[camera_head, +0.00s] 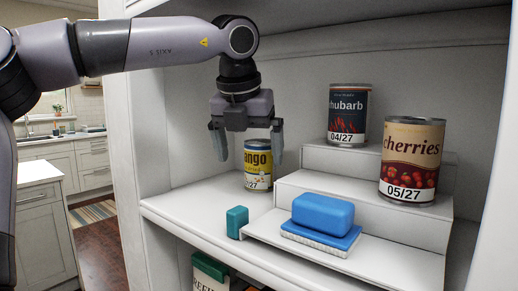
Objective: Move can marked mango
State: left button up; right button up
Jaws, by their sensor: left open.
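The mango can (258,172), with a yellow and blue label and a white date band, stands upright on the shelf left of the stepped riser. My left gripper (247,155) points down from above, open, with its fingers apart. The can's top is partly hidden by the gripper. I cannot tell whether the fingers touch it. My right gripper is out of view.
A white stepped riser (335,195) holds a rhubarb can (347,115), a cherries can (411,160) and a blue block (322,212) on a blue and white base. A teal block (237,222) stands near the shelf's front edge. Cabinet walls enclose both sides.

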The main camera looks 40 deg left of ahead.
aim_at(260, 141)
pick_arm(q)
jog(key=w+a+p, duration=0.1)
jog(key=w, duration=0.1)
jog(key=w+a+p, duration=0.1)
jog(key=w, duration=0.1)
jog(key=w+a, duration=0.1)
jog(key=w, duration=0.1)
jog(key=shift+w+a+p, duration=0.4)
jog(key=shift+w+f, duration=0.2)
jog(key=shift+f, duration=0.4)
jog(key=shift+x, duration=0.9)
jog(key=shift+a, duration=0.1)
jog(key=c, duration=1.2)
